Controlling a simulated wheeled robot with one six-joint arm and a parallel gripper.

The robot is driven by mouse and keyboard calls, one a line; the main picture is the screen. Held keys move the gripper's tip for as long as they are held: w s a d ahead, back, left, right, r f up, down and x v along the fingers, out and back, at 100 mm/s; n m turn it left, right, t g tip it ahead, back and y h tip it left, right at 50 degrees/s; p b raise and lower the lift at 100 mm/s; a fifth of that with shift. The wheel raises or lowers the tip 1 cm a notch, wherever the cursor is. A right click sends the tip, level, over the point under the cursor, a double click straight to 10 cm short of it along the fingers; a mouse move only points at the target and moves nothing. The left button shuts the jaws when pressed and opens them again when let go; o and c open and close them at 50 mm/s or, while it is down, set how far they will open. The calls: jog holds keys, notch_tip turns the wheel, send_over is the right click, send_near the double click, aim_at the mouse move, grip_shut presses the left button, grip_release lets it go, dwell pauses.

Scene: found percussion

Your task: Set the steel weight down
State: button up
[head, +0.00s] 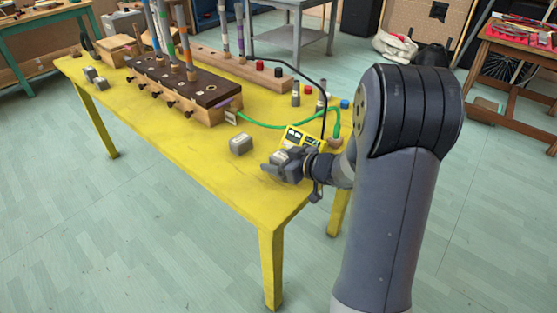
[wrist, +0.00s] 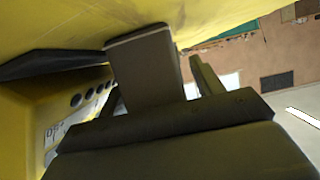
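A grey steel weight (head: 281,157) shows at my gripper near the front right corner of the yellow table. In the wrist view, the grey block (wrist: 143,62) stands between my fingers, its far end close to the yellow tabletop. Whether it rests on the table is not clear. My gripper (head: 288,170) reaches in low over the table. In the wrist view, a narrow gap shows between the block and the right finger, and contact on the left is hidden. I cannot tell whether my fingers press on it.
Another grey block (head: 241,144) stands on the yellow table (head: 190,155) to the left. A yellow device (head: 302,138) with a green cable is just behind my gripper. A dark-topped wooden rack (head: 184,84) stands farther back. The front left tabletop is clear.

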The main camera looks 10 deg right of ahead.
jog(key=shift+r, duration=0.15)
jog(key=shift+s+d+r, duration=0.1)
jog(key=shift+d+r, duration=0.05)
jog(key=p+v, duration=0.2)
jog(key=v, duration=0.9)
jog(key=shift+s+d+p, duration=0.15)
jog(key=shift+s+p, duration=0.15)
jog(key=shift+p, duration=0.05)
jog(key=b+x, duration=0.2)
jog(key=x, duration=1)
jog(key=shift+w+b, duration=0.15)
jog(key=shift+b, duration=0.2)
jog(key=shift+r+p, duration=0.45)
jog(key=shift+r, duration=0.55)
